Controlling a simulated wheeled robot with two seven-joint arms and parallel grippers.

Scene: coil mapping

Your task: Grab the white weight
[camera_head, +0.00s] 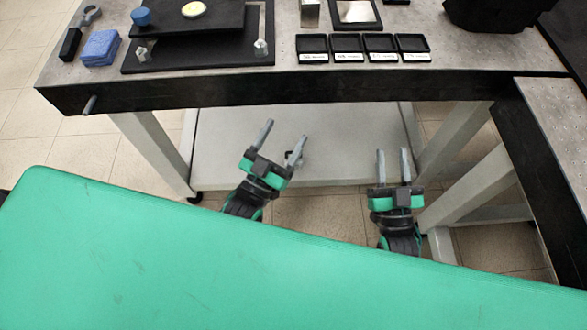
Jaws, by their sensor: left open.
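I cannot tell for sure which object is the white weight. A small pale, silvery piece (260,47) stands upright near the right end of a black board (200,60) on the table, and a small whitish piece (142,54) sits near its left end. My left gripper (284,138) is open and empty, below the table's front edge and tilted to the upper right. My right gripper (392,160) points up, also below the table edge. Its fingers are apart with nothing between them. Neither gripper touches anything on the table.
The grey table (440,55) has a thick black front edge (330,88) above both grippers. Several small black trays (347,43) line the front. A blue block stack (100,48) is at left. A black-edged side table (560,115) stands at right.

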